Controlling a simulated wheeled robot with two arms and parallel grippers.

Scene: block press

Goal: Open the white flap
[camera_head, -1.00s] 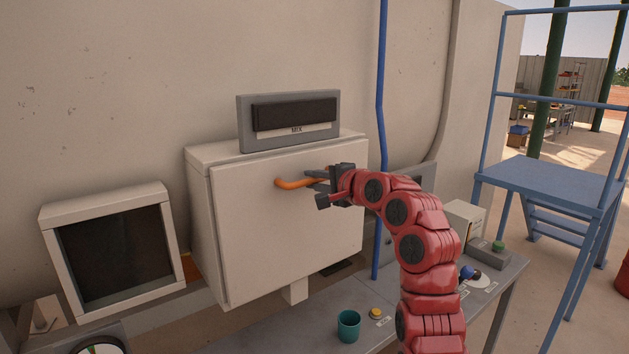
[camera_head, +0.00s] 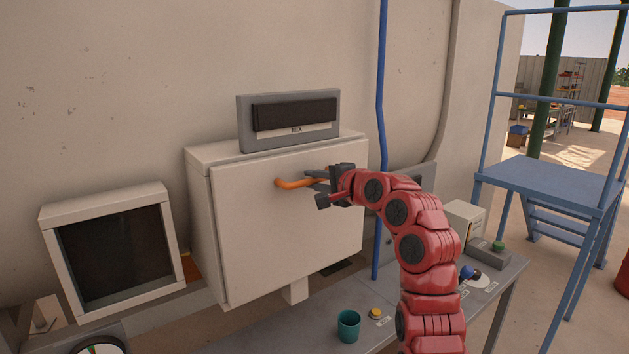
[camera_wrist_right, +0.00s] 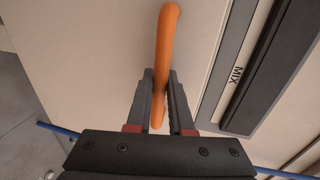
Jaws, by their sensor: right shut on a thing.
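The white flap (camera_head: 285,235) is the front of a white box on the wall and looks closed. An orange handle (camera_head: 292,183) sticks out near its top edge. My right gripper (camera_head: 318,181) is at the handle's right part. In the right wrist view the gripper's fingers (camera_wrist_right: 160,100) lie on both sides of the orange handle (camera_wrist_right: 166,50), shut on it. The flap's pale surface (camera_wrist_right: 90,50) fills much of that view. My left gripper is not in view.
A grey display (camera_head: 290,120) with a dark screen stands on the box. A white-framed monitor (camera_head: 115,250) is at left. A teal cup (camera_head: 349,326) and a yellow button (camera_head: 376,312) are on the bench below. A blue pipe (camera_head: 381,90) runs down the wall at right.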

